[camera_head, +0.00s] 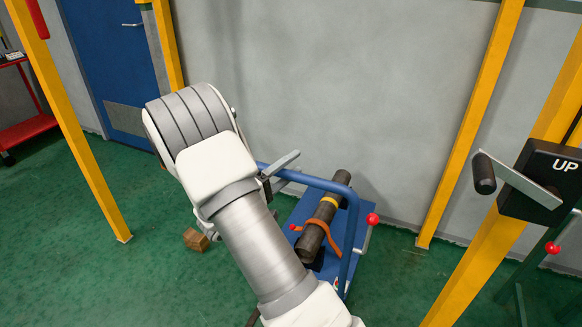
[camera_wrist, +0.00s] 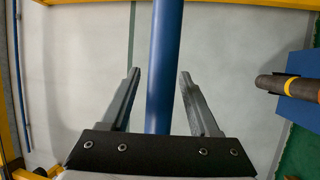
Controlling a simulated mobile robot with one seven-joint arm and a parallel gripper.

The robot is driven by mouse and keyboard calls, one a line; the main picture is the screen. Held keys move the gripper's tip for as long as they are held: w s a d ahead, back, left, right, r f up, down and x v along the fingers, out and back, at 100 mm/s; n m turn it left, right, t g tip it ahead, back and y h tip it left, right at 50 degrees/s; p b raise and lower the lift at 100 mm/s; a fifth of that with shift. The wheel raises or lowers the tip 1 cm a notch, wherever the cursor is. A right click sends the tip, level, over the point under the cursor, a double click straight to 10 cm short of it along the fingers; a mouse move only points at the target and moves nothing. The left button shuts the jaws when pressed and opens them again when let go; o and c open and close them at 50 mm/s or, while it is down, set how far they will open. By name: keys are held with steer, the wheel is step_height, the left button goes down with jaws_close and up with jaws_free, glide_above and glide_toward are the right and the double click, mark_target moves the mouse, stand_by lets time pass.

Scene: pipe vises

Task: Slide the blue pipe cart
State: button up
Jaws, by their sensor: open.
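The blue pipe cart (camera_head: 292,213) stands on the green floor near the grey wall, partly hidden behind my arm. Its blue tubular handle (camera_head: 320,183) rises above the deck and runs toward my gripper (camera_head: 280,172). In the wrist view the handle bar (camera_wrist: 164,60) passes between the two spread fingers of my gripper (camera_wrist: 159,73), with a gap on each side. A dark pipe (camera_head: 318,235) with a yellow band lies on the cart under an orange strap. The pipe's end also shows at the right of the wrist view (camera_wrist: 300,88).
Yellow posts (camera_head: 470,120) stand on both sides. A black box marked UP (camera_head: 545,180) with a crank handle is at the right. A small brown block (camera_head: 196,240) lies on the floor left of the cart. A blue door (camera_head: 110,60) and red trolley (camera_head: 30,125) are at the left.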

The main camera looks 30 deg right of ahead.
jaws_close()
stand_by(1.4)
